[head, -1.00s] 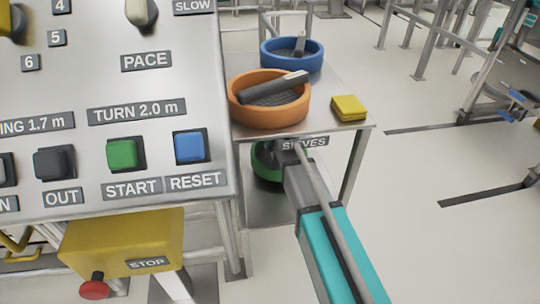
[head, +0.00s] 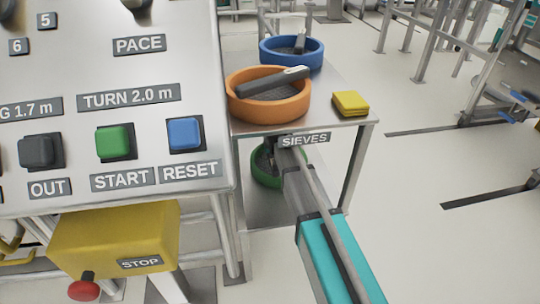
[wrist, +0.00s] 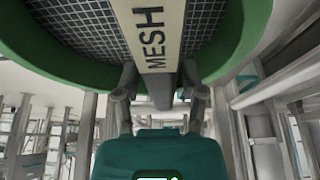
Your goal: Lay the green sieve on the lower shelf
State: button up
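The green sieve (head: 262,178) shows in the head view under the tabletop, low over the lower shelf (head: 268,210). I cannot tell whether it touches the shelf. In the wrist view the green sieve (wrist: 243,48) fills the top, with its dark mesh and a pale handle marked MESH. My gripper (wrist: 158,72) has one finger on each side of that handle and appears shut on it. In the head view my gripper (head: 275,147) is at the front edge of the table, partly hidden by the tabletop and my arm.
The upper shelf (head: 325,108) overhangs the lower one, with a SIEVES label (head: 304,140) on its front edge. On it are an orange sieve (head: 268,110), a blue sieve (head: 277,58) and a yellow block (head: 351,103). A control panel (head: 120,75) stands close on the left.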

jog(key=shift+o, duration=0.6)
jog(key=shift+r, duration=0.15)
jog(key=shift+p+v, duration=3.5)
jog(key=shift+v, duration=0.1)
